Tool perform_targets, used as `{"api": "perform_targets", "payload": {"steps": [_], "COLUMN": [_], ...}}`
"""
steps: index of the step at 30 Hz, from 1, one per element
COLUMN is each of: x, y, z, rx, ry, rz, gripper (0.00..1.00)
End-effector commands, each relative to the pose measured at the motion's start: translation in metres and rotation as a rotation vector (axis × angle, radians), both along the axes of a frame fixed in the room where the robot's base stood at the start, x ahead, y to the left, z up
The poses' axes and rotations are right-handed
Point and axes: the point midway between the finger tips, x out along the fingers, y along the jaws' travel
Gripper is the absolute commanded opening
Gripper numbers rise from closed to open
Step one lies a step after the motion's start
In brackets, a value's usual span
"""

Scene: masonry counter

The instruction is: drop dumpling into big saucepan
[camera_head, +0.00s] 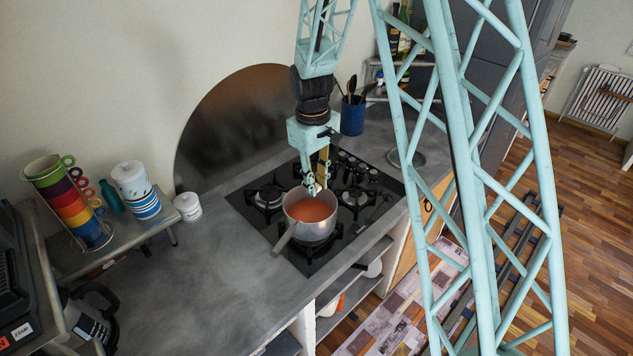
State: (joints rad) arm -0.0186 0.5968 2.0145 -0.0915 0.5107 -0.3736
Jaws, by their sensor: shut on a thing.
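The big saucepan (312,233) stands on the black gas hob, its handle pointing to the lower left. It holds an orange-red liquid. My gripper (315,188) hangs pointing down over the far rim of the saucepan. It is shut on a small pale thing, which looks like the dumpling (316,190). The dumpling is at the fingertips, above the liquid as seen here. Its shape is too small to make out, and I cannot tell its exact height over the pan.
The hob (262,226) has other free burners around the saucepan. A blue utensil pot (353,115) stands behind. Stacked coloured mugs (72,205) and a white-blue canister (136,190) stand on a small shelf at left. The grey counter (200,275) is clear between.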

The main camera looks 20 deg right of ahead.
Motion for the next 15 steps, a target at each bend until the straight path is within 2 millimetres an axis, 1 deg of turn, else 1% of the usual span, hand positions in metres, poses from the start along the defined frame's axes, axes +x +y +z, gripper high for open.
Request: {"api": "perform_targets", "payload": {"steps": [10,11,15], "x": [0.0001,0.0000,0.0001], "y": [0.0001,0.0000,0.0001], "z": [-0.0010,-0.0010,-0.0010], "rx": [0.000,0.000,0.000], "ry": [0.000,0.000,0.000], "rz": [0.000,0.000,0.000], "gripper": [0.12,0.21,0.33]}}
